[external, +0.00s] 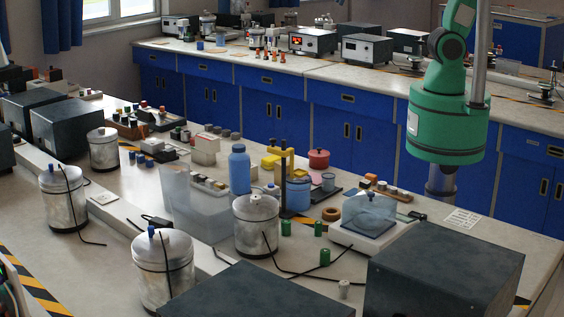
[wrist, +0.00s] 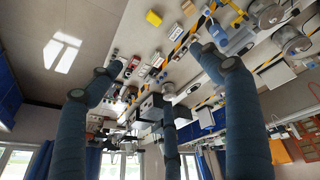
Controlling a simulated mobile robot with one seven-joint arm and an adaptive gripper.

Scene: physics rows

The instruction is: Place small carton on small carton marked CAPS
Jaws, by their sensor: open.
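I cannot make out the lettering CAPS on anything in either view. A small pale box (external: 205,152) stands on the near bench, left of the blue bottle; it may be one of the cartons. In the external view my gripper cannot be made out.
A clear bin (external: 196,205), a blue bottle (external: 239,170), metal canisters (external: 256,228) and a balance (external: 368,215) crowd the near bench (external: 120,230). A large dark box (external: 445,275) stands at the front right. Cables cross the bench. A floor aisle separates the blue-fronted far bench.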

